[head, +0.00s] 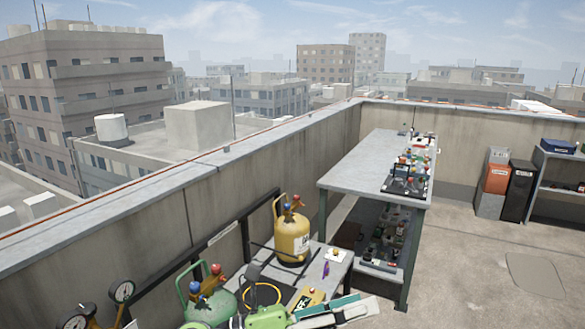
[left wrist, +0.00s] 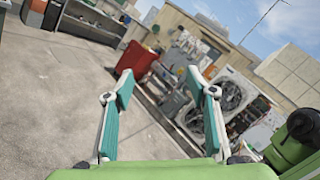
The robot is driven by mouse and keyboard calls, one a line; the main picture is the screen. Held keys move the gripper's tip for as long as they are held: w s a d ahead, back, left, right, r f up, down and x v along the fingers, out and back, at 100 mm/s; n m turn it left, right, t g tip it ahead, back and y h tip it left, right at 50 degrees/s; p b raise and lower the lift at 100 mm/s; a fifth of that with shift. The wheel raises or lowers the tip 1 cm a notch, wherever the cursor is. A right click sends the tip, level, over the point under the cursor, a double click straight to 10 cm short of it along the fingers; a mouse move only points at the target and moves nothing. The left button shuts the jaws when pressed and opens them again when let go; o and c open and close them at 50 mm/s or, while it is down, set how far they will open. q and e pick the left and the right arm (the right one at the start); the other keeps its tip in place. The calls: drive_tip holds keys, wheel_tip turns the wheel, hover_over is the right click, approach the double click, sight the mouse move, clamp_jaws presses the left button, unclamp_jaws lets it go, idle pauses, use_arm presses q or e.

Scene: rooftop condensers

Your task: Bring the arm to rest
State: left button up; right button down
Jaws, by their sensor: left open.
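My left gripper (head: 362,306) reaches in at the bottom of the head view, with a green body and white-and-teal fingers. It is in front of the near edge of the low bench and looks empty. In the left wrist view the two fingers of my left gripper (left wrist: 160,80) stand wide apart, with nothing between them. That view is tilted and looks out across the open roof floor. My right gripper is not in view.
Close by, a yellow cylinder (head: 291,238) stands on a low bench (head: 327,268), with a green cylinder (head: 207,303) and gauges to its left. A long table (head: 358,167) stands behind. In the wrist view are a red cart (left wrist: 136,60) and an opened condenser (left wrist: 227,95).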

use_arm(q)
drive_tip(key=w+a+r+n+t+y, duration=0.1)
drive_tip(key=w+a+n+t+y, duration=0.2)
drive_tip(key=a+n+t, duration=0.5)
drive_tip(key=w+a+r+n+t+y, duration=0.1)
drive_tip(key=w+a+n+t+y, duration=0.4)
drive_tip(key=n, duration=0.6)
drive_tip(key=s+a+f+n+g+y, duration=0.1)
drive_tip(key=s+a+f+n+y, duration=0.1)
drive_tip(key=a+f+n+y, duration=0.5)
drive_tip(key=s+a+f+n+g+y, duration=0.25)
drive_tip(key=a+f+n, duration=0.35)
drive_tip(key=f+n, duration=0.4)
drive_tip(key=s+a+f+n+g+y, duration=0.1)
drive_tip(key=s+a+f+n+g, duration=0.3)
drive_tip(key=s+f, duration=0.7)
drive_tip(key=s+f+n+g+y, duration=0.1)
drive_tip(key=s+f+g, duration=0.6)
drive_tip(key=s, duration=0.6)
wheel_tip(320, 180, down, 28)
drive_tip(key=s+b, duration=0.2)
drive_tip(key=s+a+f+g+b, duration=0.1)
drive_tip(key=s+a+f+b, duration=0.1)
drive_tip(key=s+f, duration=1.5)
drive_tip(key=shift+s+a+f, duration=0.15)
drive_tip(key=shift+a+f, duration=0.5)
drive_tip(key=shift+g, duration=0.25)
